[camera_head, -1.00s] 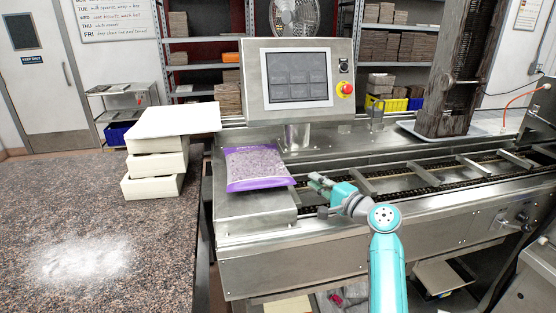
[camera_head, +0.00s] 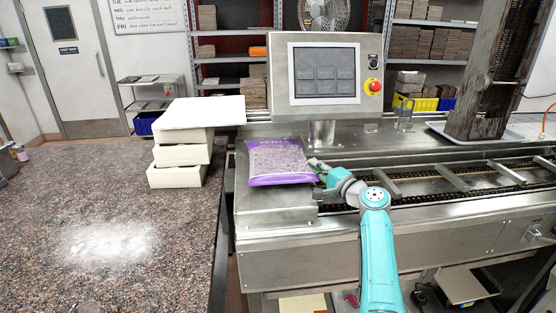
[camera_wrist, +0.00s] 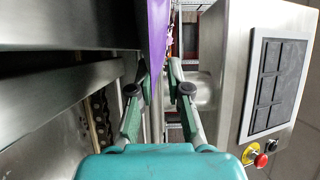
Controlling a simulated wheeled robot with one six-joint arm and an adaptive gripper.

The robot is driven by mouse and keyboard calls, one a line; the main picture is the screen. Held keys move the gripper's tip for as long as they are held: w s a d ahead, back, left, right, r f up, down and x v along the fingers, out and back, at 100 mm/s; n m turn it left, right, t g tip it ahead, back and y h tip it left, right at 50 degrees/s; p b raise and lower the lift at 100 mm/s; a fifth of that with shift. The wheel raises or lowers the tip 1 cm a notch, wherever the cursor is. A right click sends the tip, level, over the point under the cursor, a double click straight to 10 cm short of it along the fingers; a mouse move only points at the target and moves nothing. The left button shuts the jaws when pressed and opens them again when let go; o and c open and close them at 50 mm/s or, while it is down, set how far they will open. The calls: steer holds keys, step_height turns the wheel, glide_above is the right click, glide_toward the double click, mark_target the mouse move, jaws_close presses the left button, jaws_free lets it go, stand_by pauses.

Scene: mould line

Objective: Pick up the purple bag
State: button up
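The purple bag (camera_head: 280,162), clear-fronted with pale purple contents, lies on the flat steel platform (camera_head: 270,207) at the left end of the machine. My gripper (camera_head: 316,167) is at the bag's right edge. In the wrist view my gripper (camera_wrist: 160,78) has its two fingers apart. A purple strip of the bag (camera_wrist: 156,40) shows edge-on just beyond the fingertips, nearer the left finger. I cannot tell whether a finger touches it. Nothing looks gripped.
A control panel with a screen (camera_head: 324,75) and red button stands behind the bag. A chain conveyor with metal bars (camera_head: 455,177) runs right.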

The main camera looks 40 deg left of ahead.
steer(key=shift+x, duration=1.35)
steer(key=shift+c, duration=0.3)
jaws_close()
steer(key=shift+r, duration=0.1)
